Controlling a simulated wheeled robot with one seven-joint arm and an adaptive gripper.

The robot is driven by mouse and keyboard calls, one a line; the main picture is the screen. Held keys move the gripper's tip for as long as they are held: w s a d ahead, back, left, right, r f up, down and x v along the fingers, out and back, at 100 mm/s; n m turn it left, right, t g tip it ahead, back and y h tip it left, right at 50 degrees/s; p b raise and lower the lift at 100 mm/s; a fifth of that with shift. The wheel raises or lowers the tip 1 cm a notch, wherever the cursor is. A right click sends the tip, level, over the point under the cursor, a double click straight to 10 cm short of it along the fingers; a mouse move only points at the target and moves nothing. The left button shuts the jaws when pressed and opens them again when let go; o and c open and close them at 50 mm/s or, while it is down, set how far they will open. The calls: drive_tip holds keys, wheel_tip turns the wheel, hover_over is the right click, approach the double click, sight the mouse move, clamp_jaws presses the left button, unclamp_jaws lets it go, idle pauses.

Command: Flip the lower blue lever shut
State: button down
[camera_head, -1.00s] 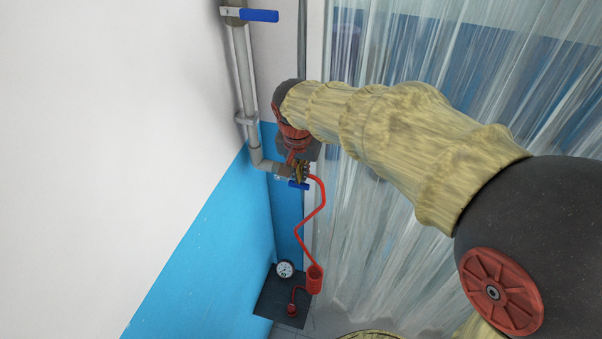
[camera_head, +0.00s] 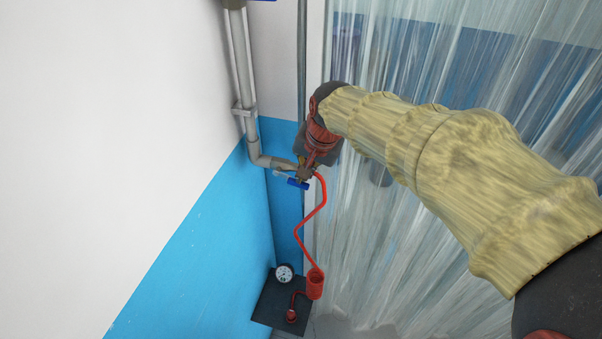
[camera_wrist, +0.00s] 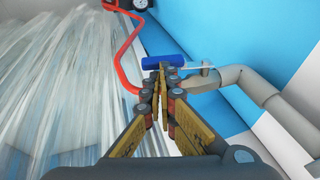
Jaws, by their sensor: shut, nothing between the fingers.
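The lower blue lever (camera_head: 298,184) sits at the end of the grey pipe's bend, low on the wall, in the head view. In the wrist view the blue lever (camera_wrist: 163,62) lies crosswise just beyond my fingertips. My gripper (camera_wrist: 162,72) is shut and empty, its fingertips at or very near the lever; I cannot tell if they touch. In the head view my gripper (camera_head: 306,168) is small and partly hidden by my wrist, right at the valve. The valve body is mostly hidden behind my fingers.
A grey pipe (camera_head: 240,75) runs down the white wall, with the upper blue lever (camera_head: 262,1) at the picture's top edge. A red hose (camera_head: 323,205) runs down to a dark plate (camera_head: 271,300) with a gauge (camera_head: 284,273). Translucent strip curtain (camera_head: 400,240) hangs at right.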

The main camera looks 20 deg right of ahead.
sight(307, 186)
drive_tip(key=f+b, duration=0.1)
drive_tip(key=b, duration=0.1)
drive_tip(key=f+t+y+b, duration=0.1)
drive_tip(key=b, duration=0.1)
drive_tip(key=shift+s+d+f, duration=0.1)
drive_tip(key=shift+s+d, duration=0.05)
drive_tip(key=shift+d, duration=0.1)
wheel_tip(307, 186, down, 2)
drive_tip(key=t+y+b, duration=0.1)
drive_tip(key=b, duration=0.4)
drive_tip(key=m+t+y+b, duration=0.1)
drive_tip(key=b, duration=0.3)
drive_tip(key=shift+f+y+b, duration=0.25)
drive_tip(key=shift+y+b, duration=0.15)
drive_tip(key=w+a+f+t+y+b, duration=0.2)
drive_tip(key=f+b, duration=0.3)
drive_tip(key=b, duration=1.1)
drive_tip(key=shift+a+m+t+y, duration=0.3)
drive_tip(key=shift+a+t+y, duration=0.1)
drive_tip(key=shift+a, duration=0.15)
drive_tip(key=shift+w, duration=0.15)
